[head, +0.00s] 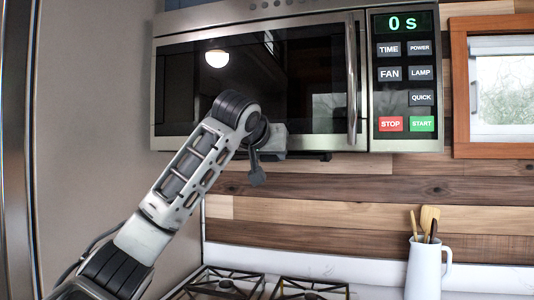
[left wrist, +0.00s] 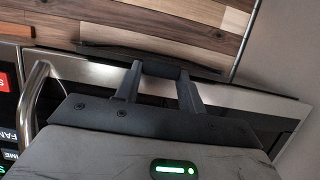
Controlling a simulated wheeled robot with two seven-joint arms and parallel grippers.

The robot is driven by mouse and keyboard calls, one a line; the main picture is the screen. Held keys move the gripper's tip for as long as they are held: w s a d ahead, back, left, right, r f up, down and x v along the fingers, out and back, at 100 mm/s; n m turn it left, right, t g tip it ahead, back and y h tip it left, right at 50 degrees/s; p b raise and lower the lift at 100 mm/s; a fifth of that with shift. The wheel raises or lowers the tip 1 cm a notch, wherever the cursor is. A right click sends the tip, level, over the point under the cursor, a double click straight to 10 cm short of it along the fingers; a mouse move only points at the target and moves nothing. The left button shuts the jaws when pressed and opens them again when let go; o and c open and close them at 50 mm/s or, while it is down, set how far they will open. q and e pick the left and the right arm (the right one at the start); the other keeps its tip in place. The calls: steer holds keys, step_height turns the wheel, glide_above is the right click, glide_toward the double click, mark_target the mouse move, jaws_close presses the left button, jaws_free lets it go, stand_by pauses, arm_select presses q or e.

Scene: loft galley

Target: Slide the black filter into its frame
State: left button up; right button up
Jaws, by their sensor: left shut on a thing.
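The black filter (head: 312,156) shows in the head view as a thin dark edge along the underside of the microwave. In the left wrist view the filter (left wrist: 105,50) is a thin dark plate seen nearly edge-on, beyond my fingers. My left gripper (left wrist: 160,70) is shut on the filter's near part, between its two fingers. In the head view my left gripper (head: 273,141) is in front of the microwave's lower edge, with its fingertips hidden. The filter's frame under the microwave cannot be made out, so I cannot tell how far the filter is in it. My right gripper is in neither view.
The microwave (head: 408,132) hangs above, with a steel door handle (head: 351,80) to the right of my gripper. Below are stove grates (head: 225,286) and a white jug (head: 424,270) with utensils. The space between stove and microwave is free beside my arm.

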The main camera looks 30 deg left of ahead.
arm_select(q)
steer(key=shift+w+a, duration=0.25)
steer(key=shift+w, duration=0.65)
steer(key=shift+w+a, duration=0.25)
steer(key=shift+w, duration=0.65)
steer(key=o, duration=1.2)
steer(key=shift+c, duration=0.2)
steer(key=shift+s+d, duration=0.1)
steer(key=shift+s, duration=0.1)
steer(key=b+v, duration=0.5)
steer(key=v, duration=1)
steer(key=shift+s+r, duration=0.2)
steer(key=shift+r, duration=0.05)
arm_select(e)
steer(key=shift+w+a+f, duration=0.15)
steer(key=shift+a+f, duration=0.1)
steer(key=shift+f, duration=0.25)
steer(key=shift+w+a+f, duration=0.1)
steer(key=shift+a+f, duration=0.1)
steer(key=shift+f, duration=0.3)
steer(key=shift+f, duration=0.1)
